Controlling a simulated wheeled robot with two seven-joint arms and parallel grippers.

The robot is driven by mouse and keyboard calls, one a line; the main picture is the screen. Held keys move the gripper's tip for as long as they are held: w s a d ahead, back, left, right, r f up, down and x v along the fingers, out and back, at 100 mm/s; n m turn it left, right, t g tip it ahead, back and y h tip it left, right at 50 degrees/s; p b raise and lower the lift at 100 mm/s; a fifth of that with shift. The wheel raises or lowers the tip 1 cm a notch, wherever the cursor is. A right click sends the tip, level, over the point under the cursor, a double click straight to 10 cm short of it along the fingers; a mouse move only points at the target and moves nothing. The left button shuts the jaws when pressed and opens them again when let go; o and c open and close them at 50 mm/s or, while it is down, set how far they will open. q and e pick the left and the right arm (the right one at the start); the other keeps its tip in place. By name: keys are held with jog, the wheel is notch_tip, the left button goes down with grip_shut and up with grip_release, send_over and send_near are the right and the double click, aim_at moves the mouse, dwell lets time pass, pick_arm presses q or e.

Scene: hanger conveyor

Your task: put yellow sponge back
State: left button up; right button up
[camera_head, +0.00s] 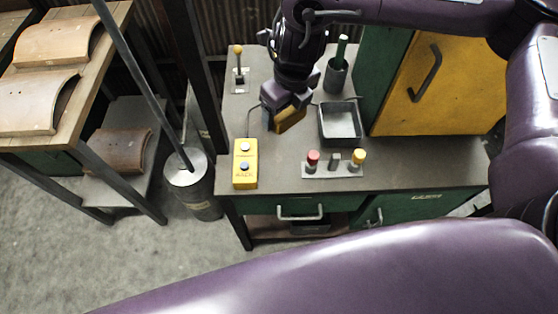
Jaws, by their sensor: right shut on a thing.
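The yellow sponge (291,121) is between the jaws of my right gripper (284,108), low over the grey worktop (285,180). My right arm comes in from the right along the top, and the gripper points down, shut on the sponge. I cannot tell whether the sponge touches the worktop. An open metal tray (340,139) lies just right of the sponge. The sponge is outside that tray. Its upper part is hidden by the jaws. My left gripper is not in view.
A yellow button box (245,178) stands front left, and a strip with red and yellow knobs (335,171) lies in front of the tray. Behind are a cup with a green handle (336,78) and a lever (239,75). A yellow-doored cabinet (450,75) bounds the right.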

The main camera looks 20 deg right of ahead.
jog(key=n, duration=0.5)
jog(key=r+n+b, duration=0.1)
jog(key=n, duration=0.1)
jog(key=shift+w+a+n+g+y, duration=0.2)
jog(key=shift+a+n+g+y, duration=0.15)
jog(key=shift+n+g+y, duration=0.05)
jog(key=n, duration=0.4)
jog(key=r+n+g, duration=0.1)
jog(key=n, duration=0.1)
jog(key=shift+a+r, duration=0.1)
jog(key=shift+a, duration=0.15)
jog(key=shift+s+n+b, duration=0.1)
jog(key=shift+n+b, duration=0.2)
jog(key=b, duration=0.2)
send_over(277, 161)
jog(key=f, duration=1.6)
jog(key=shift+d, duration=0.3)
jog(key=shift+f+b, duration=0.55)
jog(key=shift+f, duration=1.45)
jog(key=shift+f, duration=0.15)
jog(key=o, duration=1)
jog(key=shift+c, duration=0.2)
